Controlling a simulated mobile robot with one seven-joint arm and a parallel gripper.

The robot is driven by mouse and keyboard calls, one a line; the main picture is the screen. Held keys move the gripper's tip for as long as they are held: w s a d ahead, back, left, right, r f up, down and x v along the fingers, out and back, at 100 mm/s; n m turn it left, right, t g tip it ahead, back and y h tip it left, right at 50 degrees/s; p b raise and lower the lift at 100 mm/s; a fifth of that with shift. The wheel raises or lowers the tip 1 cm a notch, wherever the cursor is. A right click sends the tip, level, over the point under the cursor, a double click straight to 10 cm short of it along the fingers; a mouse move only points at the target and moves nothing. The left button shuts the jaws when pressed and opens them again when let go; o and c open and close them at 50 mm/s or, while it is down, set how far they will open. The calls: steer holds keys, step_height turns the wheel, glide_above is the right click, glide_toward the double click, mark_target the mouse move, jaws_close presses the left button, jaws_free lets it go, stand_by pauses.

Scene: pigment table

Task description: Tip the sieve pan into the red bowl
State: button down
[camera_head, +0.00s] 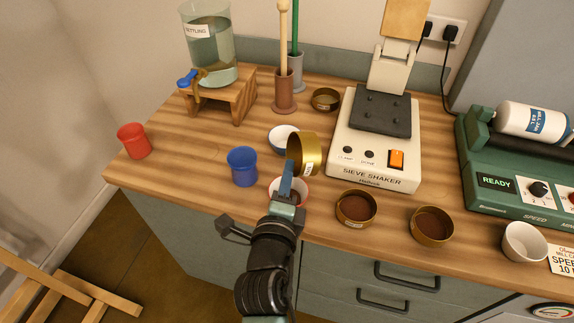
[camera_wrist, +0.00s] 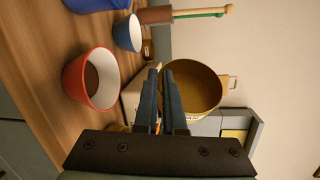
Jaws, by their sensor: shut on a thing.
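The brass sieve pan (camera_head: 306,153) is held tilted, above and just behind the red bowl (camera_head: 305,190) in the head view. My gripper (camera_head: 288,182) is shut on the pan's rim. In the wrist view the fingers (camera_wrist: 165,88) pinch the near edge of the pan (camera_wrist: 204,90), whose visible inside looks bare brass. The red bowl (camera_wrist: 84,84) has a white inside with brown material at its bottom, and it stands apart from the pan. My gripper partly hides the bowl in the head view.
A blue-and-white bowl (camera_head: 279,139) is close behind the pan. A blue cup (camera_head: 242,168) stands left, the sieve shaker (camera_head: 374,170) right. Two brass pans (camera_head: 356,208) (camera_head: 432,226) with brown contents sit front right. Clear wood lies between the red cup (camera_head: 134,141) and blue cup.

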steer(key=shift+d+r+m+g+y+p, duration=0.1)
steer(key=shift+r+m+g+y+p, duration=0.45)
steer(key=shift+p, duration=1.95)
steer(key=shift+r+m+g+y+p, duration=0.1)
steer(key=shift+r+m+p, duration=0.95)
steer(key=shift+p, duration=1.45)
steer(key=r+m+p, duration=0.1)
steer(key=p, duration=0.3)
steer(key=shift+w+d+y, duration=0.1)
steer(key=shift+y, duration=0.25)
steer(key=shift+d+r+m+g+y+p, duration=0.1)
steer(key=shift+r+m+g+y+p, duration=0.4)
steer(key=shift+m+p, duration=0.55)
steer(key=m+y, duration=0.1)
steer(key=m+p, duration=0.1)
steer(key=shift+d+r+m+g+y, duration=0.15)
steer(key=shift+r+m+g+y, duration=0.2)
steer(key=shift+y, duration=0.05)
steer(key=shift+r+m+y+p, duration=0.25)
steer(key=shift+m+y+p, duration=0.4)
steer(key=shift+m, duration=0.25)
